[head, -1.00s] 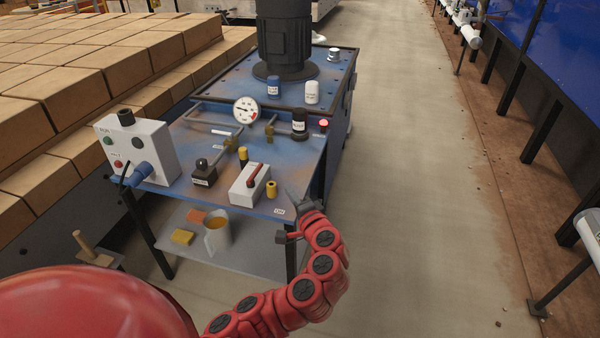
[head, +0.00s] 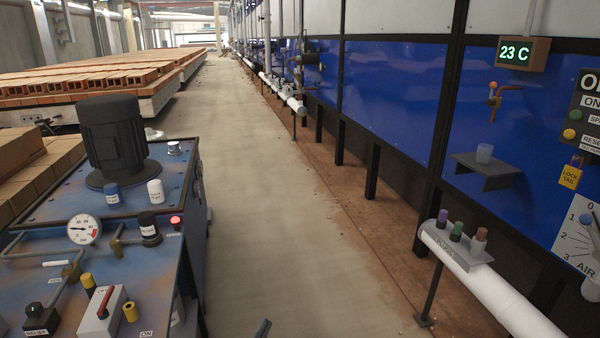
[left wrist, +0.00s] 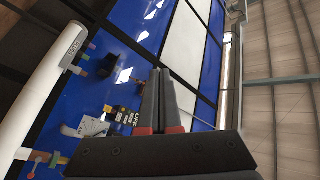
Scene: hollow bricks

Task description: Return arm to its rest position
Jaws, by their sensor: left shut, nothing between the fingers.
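Only the dark tip of my left gripper (head: 263,328) shows at the bottom edge of the head view, over the bare floor to the right of the blue machine table (head: 60,268). The rest of that arm is hidden below the frame. In the left wrist view the two grey fingers of my left gripper (left wrist: 161,100) lie together, shut and empty, with red parts at their bases. They point towards the blue panelled wall and touch nothing there. My right gripper is in neither view.
The table carries a gauge (head: 83,230), a box with a red lever (head: 104,314) and a dark motor (head: 113,138). A white pipe (head: 490,290) with a plug holder (head: 455,246) runs along the right. The floor aisle (head: 265,200) between is clear.

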